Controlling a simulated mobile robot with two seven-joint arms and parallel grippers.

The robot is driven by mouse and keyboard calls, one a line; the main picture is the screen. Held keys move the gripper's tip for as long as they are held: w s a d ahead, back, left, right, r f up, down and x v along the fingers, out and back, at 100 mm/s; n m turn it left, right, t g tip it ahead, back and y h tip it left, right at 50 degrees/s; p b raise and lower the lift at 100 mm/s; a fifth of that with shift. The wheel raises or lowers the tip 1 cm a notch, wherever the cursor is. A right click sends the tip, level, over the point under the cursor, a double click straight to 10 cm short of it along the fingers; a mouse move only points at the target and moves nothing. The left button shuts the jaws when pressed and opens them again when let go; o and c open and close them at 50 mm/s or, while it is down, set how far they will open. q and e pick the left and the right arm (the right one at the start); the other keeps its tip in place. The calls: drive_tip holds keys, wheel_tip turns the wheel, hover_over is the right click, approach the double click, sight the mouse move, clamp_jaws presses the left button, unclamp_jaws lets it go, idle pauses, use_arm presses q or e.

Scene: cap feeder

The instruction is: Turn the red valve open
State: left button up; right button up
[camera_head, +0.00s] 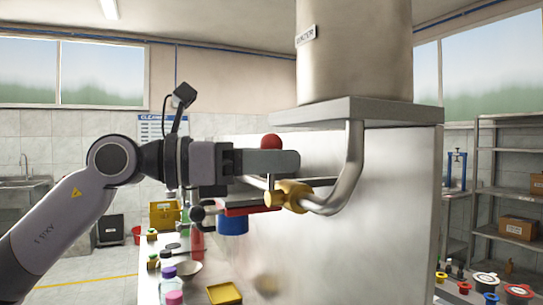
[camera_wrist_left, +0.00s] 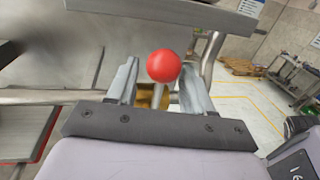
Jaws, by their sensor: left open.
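The valve has a red ball knob (camera_head: 270,141) on a thin metal stem and a brass body (camera_head: 290,196) on a bent steel pipe (camera_head: 350,170) under the tank. My left gripper (camera_head: 284,163) is open at the knob's height. In the wrist view, the red knob (camera_wrist_left: 163,66) and its stem stand between the two spread fingers, with a gap to each finger. In the head view, the near finger hides part of the stem, and the knob shows above it. The brass body is partly hidden in the wrist view. My right gripper is not in view.
The steel tank (camera_head: 355,50) rests on a grey platform (camera_head: 370,111) just above my gripper. A blue cylinder (camera_head: 232,222) is below the valve. Bottles, a bowl (camera_head: 187,270) and a yellow tray (camera_head: 224,293) stand on the counter below. Shelves (camera_head: 508,190) are at right.

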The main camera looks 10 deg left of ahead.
use_arm(q)
clamp_jaws()
drive_tip(key=shift+s+d+f+m+y+b, duration=0.25)
drive_tip(key=shift+s+m+b, duration=0.2)
drive_tip(key=shift+m, duration=0.6)
drive_tip(key=shift+s+d+f+m+y+b, duration=0.15)
drive_tip(key=shift+s+d+m+b, duration=0.2)
drive_tip(key=shift+m, duration=0.75)
drive_tip(key=shift+s+d+f+m+y+b, duration=0.1)
drive_tip(key=shift+s+d+m+y+b, duration=0.3)
drive_tip(key=shift+m, duration=0.65)
drive_tip(key=shift+a, duration=0.15)
